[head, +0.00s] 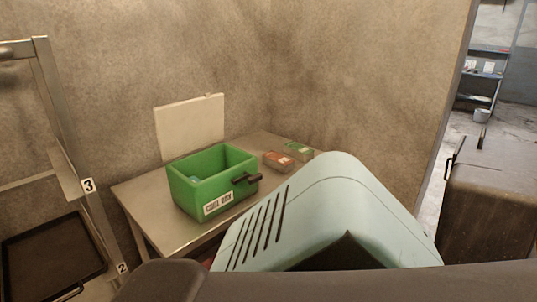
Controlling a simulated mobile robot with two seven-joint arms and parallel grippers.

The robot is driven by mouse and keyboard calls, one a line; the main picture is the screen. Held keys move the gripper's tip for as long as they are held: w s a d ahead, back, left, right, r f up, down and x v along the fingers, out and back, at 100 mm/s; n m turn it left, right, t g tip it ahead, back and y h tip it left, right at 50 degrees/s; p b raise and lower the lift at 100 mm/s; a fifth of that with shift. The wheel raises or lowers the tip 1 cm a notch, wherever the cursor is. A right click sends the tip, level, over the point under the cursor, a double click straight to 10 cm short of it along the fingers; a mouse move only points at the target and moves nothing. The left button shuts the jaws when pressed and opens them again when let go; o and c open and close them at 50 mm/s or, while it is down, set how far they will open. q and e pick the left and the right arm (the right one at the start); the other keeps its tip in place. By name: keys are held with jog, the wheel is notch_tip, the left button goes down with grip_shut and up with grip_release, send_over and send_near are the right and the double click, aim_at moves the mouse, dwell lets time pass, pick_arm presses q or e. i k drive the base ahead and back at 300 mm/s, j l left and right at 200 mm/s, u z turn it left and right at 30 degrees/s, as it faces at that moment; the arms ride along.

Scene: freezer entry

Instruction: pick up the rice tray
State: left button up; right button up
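Two small packed trays lie side by side at the far right end of the metal table (150,196). One tray has a reddish-orange top (278,161). The other tray has a green top (298,150) and lies just behind it to the right. Their labels are too small to read, so I cannot tell which one is the rice tray. Neither of my grippers is in view.
A green crate (190,197) with a white label and dark handle stands on the table, left of the trays. A pale board (190,126) leans on the wall behind. A numbered metal rack with a black tray (52,255) stands left. A dark cabinet (490,205) stands right by a doorway.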

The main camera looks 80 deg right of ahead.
aim_at(298, 151)
jog(key=z, duration=2.6)
jog(key=i+l, duration=0.2)
jog(key=i, duration=0.15)
jog(key=i+l, duration=0.2)
jog(key=i, duration=0.2)
jog(key=i+l, duration=0.15)
jog(key=i, duration=0.2)
